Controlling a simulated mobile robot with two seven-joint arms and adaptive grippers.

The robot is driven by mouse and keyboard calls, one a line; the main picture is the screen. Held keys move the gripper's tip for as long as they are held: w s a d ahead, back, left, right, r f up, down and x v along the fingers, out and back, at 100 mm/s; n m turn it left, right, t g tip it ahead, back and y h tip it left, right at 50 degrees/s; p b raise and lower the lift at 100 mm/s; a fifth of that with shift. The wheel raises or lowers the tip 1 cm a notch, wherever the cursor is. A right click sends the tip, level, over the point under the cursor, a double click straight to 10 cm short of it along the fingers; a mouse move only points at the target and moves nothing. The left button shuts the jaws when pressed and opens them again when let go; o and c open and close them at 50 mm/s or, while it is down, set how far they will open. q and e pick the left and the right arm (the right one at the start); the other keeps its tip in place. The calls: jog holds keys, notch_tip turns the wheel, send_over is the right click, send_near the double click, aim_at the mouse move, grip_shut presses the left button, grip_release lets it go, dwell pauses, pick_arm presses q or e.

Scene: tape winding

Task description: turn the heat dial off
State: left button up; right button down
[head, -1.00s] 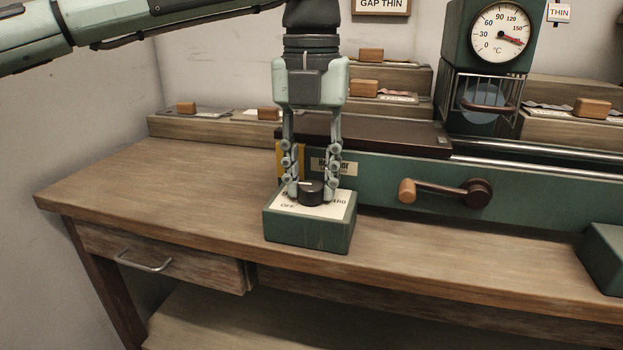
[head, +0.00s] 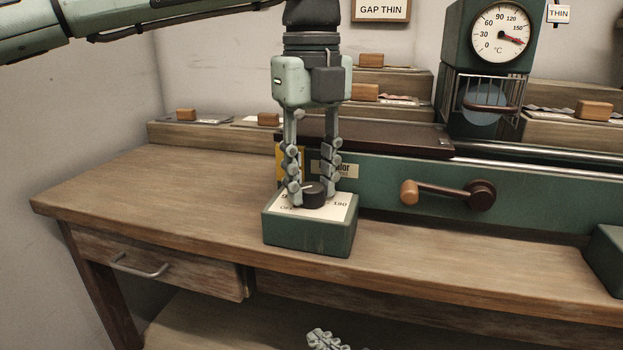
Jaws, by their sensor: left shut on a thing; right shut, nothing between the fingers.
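The black heat dial (head: 315,196) sits on the cream top plate of a green box (head: 308,238) at the bench's front edge. Its white pointer line shows on top, toward the left; the exact setting is hard to read. "OFF" is printed at the plate's lower left, partly legible, and a number is at the right. My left gripper (head: 313,192) points straight down and is shut on the dial, one finger on each side. My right gripper (head: 328,340) shows only as a fingertip part at the bottom edge, shut and empty, below the bench top.
A round thermometer (head: 501,34) on a green housing has its red needle near the 150 end. A crank handle (head: 447,192) sticks out from the green machine to the right of the box. The bench top (head: 150,195) is clear at left.

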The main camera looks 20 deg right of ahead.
aim_at(312, 187)
dwell(0.5)
pick_arm(q)
jog(key=o, duration=1.2)
jog(key=shift+c, duration=0.2)
notch_tip(312, 187, up, 12)
